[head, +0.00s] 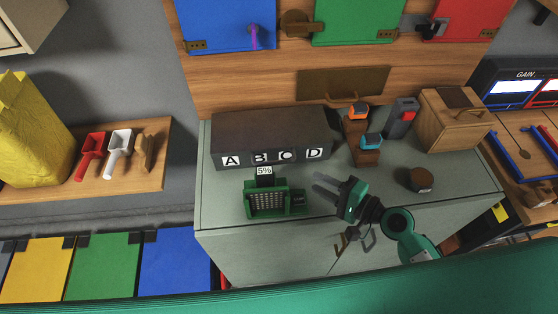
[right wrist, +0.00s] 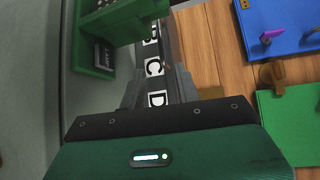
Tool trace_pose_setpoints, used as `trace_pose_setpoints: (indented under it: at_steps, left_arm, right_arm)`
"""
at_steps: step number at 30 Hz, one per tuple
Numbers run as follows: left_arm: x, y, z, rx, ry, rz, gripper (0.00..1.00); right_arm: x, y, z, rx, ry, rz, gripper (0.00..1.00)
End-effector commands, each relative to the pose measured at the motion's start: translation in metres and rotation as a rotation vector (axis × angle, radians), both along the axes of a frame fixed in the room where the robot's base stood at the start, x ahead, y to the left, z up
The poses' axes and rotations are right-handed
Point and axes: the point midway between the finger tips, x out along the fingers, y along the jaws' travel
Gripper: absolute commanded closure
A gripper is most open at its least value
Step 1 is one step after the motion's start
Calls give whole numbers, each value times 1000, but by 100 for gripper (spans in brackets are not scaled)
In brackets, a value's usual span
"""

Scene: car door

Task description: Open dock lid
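A long dark box (head: 270,130) with white labels A, B, C and D along its front edge stands on the grey-green cabinet top. Its top looks closed. Its labelled front (right wrist: 154,68) also shows between my fingers in the right wrist view. I cannot tell for sure whether this box is the dock. My right gripper (head: 325,185) is open and empty, in front of the box's right end and to the right of a green slotted device (head: 268,203). The device (right wrist: 120,22) is at the upper left in the wrist view. My left gripper is not in view.
A small screen reading 5% (head: 265,172) stands by the green device. A wooden stand (head: 366,157) with orange and teal items, a grey-red item (head: 401,118), a wooden box (head: 452,120) and a round brown piece (head: 420,180) are to the right. Coloured doors (head: 355,20) hang behind.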

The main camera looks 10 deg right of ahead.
Motion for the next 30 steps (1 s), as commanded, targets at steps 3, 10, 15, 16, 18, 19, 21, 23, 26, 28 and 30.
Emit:
trace_pose_setpoints:
  at_steps: [3, 10, 15, 16, 18, 19, 21, 23, 26, 28, 30]
  left_arm:
    - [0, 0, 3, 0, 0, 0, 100]
    - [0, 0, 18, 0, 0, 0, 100]
    - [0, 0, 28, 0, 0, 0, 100]
    - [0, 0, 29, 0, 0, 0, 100]
    - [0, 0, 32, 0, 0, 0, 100]
    - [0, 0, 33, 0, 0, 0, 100]
    - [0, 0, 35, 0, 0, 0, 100]
    - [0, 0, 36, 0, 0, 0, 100]
    - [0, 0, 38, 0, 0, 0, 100]
    - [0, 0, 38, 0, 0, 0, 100]
    - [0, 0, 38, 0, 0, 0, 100]
  right_arm:
    - [6, 3, 1, 16, 5, -9, 68]
    - [33, 31, -2, 16, 3, -7, 68]
    - [58, 58, -7, 14, 4, -5, 68]
    - [62, 62, -8, 14, 4, -5, 68]
    - [72, 71, -11, 13, 4, -6, 68]
    - [75, 75, -12, 13, 4, -6, 68]
    - [82, 82, -15, 11, 4, -5, 68]
    - [88, 87, -16, 13, 4, -6, 68]
    - [93, 93, -18, 10, 3, -5, 68]
    - [95, 95, -19, 10, 4, -5, 68]
    - [96, 96, -20, 10, 4, -5, 68]
